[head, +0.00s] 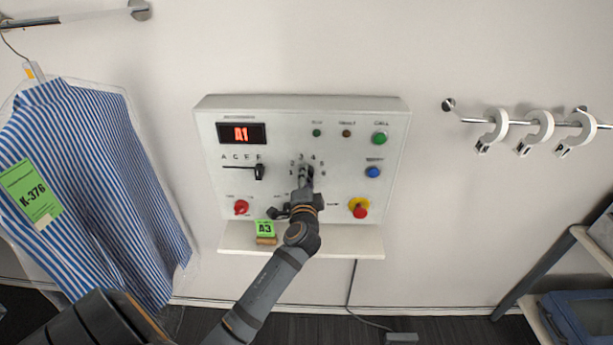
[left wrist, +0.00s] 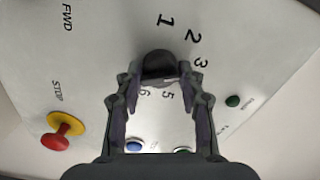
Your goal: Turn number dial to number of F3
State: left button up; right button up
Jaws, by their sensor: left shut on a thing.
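A white control panel (head: 235,142) hangs on the wall. Its number dial (left wrist: 158,63) is a dark round knob ringed by the printed numbers 1 to 6. My left gripper (head: 303,181) reaches up to the dial and is shut on it; in the left wrist view the two fingers (left wrist: 162,82) stand on either side of the knob. The dial's pointer cannot be made out. The red display (head: 241,134) reads A1. The black letter slider (head: 260,171) stands at the right end of its A, C, E, F scale. My right gripper is not in view.
A green tag (head: 265,228) reading A3 stands on the ledge (head: 345,242) below the panel. Red knob (head: 241,207), red stop button (head: 360,209), blue button (head: 373,172) and green button (head: 379,138) surround the dial. A bagged striped shirt (head: 120,165) hangs left.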

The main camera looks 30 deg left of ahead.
pick_arm(q)
jog(key=shift+m, duration=0.7)
jog(key=o, duration=1.1)
jog(key=shift+o, duration=0.2)
jog(key=v, duration=0.7)
jog(key=shift+s+d, duration=0.2)
